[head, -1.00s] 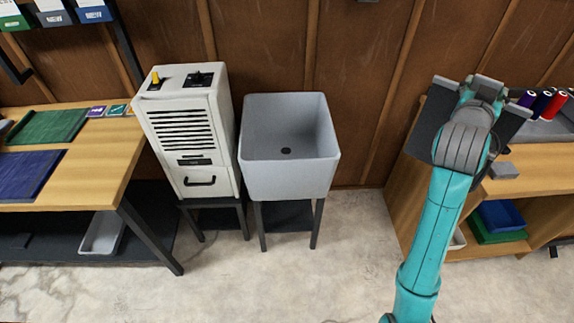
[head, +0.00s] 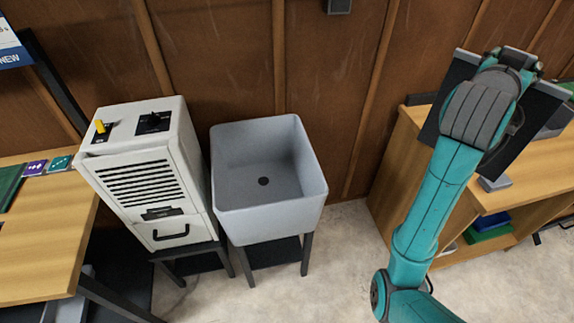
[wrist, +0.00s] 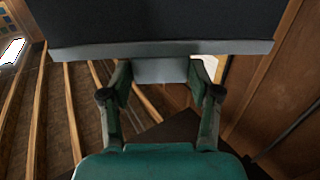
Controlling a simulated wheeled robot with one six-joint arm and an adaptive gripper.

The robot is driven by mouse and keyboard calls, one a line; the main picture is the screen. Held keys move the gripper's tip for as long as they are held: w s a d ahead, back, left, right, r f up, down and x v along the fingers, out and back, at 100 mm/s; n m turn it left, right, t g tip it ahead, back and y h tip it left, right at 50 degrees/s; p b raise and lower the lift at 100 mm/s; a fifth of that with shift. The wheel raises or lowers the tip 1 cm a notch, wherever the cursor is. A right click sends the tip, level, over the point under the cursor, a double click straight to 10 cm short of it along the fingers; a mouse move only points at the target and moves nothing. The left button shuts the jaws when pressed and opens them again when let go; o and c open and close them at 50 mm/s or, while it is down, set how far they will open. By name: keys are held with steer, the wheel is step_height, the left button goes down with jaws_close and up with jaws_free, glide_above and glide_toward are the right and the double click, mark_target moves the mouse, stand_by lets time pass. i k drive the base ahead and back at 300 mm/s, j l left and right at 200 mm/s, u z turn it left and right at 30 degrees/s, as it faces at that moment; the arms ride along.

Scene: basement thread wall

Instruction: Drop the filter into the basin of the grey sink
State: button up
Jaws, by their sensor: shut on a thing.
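The filter is a flat dark panel with a grey edge (wrist: 165,48) across the top of the wrist view. My gripper (wrist: 160,74) is shut on a grey tab on the filter's edge. In the head view the filter (head: 453,82) shows on both sides of my arm, which hides its middle and my fingers. The grey sink (head: 268,217) stands on dark legs left of my arm. Its basin is open at the top and empty, with a dark drain in its floor. The filter is held well to the right of the sink, apart from it.
A white cabinet unit (head: 142,180) with a vent grille and yellow knob stands just left of the sink. A wooden table (head: 50,240) is at the far left. A wooden shelf unit (head: 400,165) stands behind my arm at right. Floor between sink and shelf is clear.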

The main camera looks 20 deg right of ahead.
mark_target(270, 195)
steer(key=i, duration=0.85)
